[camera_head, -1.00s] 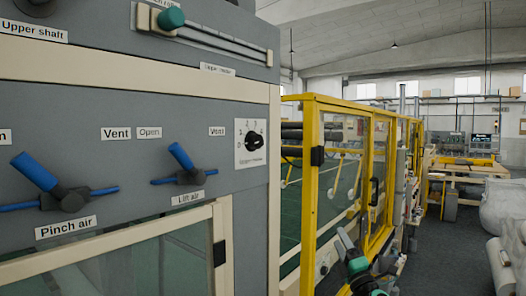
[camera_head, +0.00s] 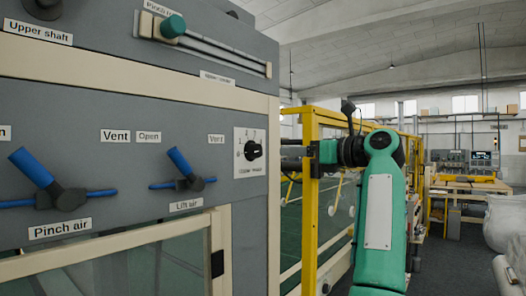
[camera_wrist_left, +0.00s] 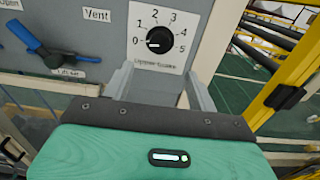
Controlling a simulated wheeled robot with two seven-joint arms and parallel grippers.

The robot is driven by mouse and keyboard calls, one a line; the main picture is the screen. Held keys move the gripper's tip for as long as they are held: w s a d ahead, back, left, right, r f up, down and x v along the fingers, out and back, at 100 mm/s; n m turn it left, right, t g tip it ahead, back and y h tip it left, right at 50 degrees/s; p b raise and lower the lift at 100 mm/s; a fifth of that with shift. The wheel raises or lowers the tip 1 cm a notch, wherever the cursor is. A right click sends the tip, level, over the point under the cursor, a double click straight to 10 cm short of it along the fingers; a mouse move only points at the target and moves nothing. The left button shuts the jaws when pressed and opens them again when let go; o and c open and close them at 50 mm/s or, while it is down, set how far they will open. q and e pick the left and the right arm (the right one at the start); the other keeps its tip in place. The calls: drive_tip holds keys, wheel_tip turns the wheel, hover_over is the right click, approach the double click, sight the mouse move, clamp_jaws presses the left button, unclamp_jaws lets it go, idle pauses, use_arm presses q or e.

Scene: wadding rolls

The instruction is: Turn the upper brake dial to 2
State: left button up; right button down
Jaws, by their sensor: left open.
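The brake dial (camera_head: 253,150) is a black round knob on a white plate on the grey panel. In the left wrist view the dial (camera_wrist_left: 159,40) shows a scale from 0 to 5, and its white mark points left, near 0. The label under it is too blurred to read surely. My left gripper (camera_head: 312,155) is to the right of the dial, apart from it, facing the panel. In the wrist view the left gripper's two fingers (camera_wrist_left: 160,82) are spread, with nothing between them, below the knob in the picture. My right gripper does not show.
Blue-handled Lift air (camera_head: 182,170) and Pinch air (camera_head: 50,185) valves are on the panel left of the dial. A teal-knobbed slider (camera_head: 173,26) is above. A yellow guard frame (camera_head: 310,230) stands right of the panel, close to my left arm.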

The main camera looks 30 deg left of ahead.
sight(259, 151)
use_arm(q)
drive_tip(key=a, duration=0.3)
drive_tip(key=a+p, duration=0.1)
drive_tip(key=a, duration=0.3)
drive_tip(key=a+p, duration=0.1)
drive_tip(key=a, duration=0.3)
drive_tip(key=shift+w, duration=0.4)
drive_tip(key=c, duration=1)
